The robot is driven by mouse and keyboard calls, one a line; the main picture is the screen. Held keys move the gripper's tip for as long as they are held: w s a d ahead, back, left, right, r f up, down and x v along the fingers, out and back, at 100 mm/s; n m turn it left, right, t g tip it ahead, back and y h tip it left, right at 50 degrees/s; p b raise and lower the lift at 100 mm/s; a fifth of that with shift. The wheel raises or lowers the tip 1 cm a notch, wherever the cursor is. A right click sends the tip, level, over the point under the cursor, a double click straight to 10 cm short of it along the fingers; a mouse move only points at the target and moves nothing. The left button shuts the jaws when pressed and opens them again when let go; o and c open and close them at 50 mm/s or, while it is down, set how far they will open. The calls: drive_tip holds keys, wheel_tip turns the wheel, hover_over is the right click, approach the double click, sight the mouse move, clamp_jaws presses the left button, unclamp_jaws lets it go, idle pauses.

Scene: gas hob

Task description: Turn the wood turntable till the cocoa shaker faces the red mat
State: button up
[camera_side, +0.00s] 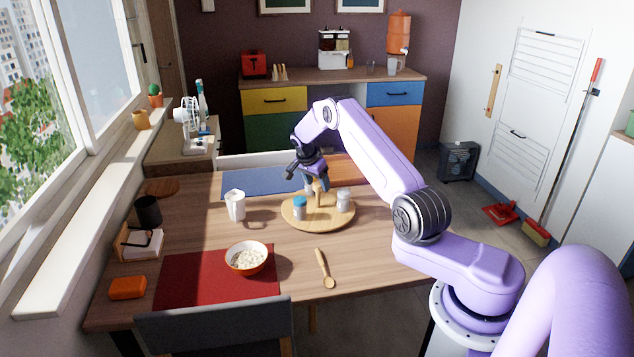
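The round wood turntable (325,222) lies on the table, with a wooden post (318,190) rising from its middle. A shaker with a blue lid (299,209) stands at its front left, on the side towards the red mat (190,277). A shaker with a pale grey lid (343,202) stands at its right. Another small container (309,188) partly shows at the back, below my gripper. I cannot tell which one is the cocoa shaker. My gripper (321,184) points down at the top of the post; whether its fingers touch or grip it is too small to tell.
A bowl of food (247,258) sits on the red mat. A white jug (235,205) stands left of the turntable, and a wooden spoon (325,268) lies in front. A blue mat (250,182) lies at the back left. Bare table surrounds the turntable's front.

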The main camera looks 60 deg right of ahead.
drive_tip(key=shift+r, duration=0.1)
drive_tip(key=v, duration=1.7)
drive_tip(key=shift+a, duration=0.1)
drive_tip(key=shift+r, duration=0.1)
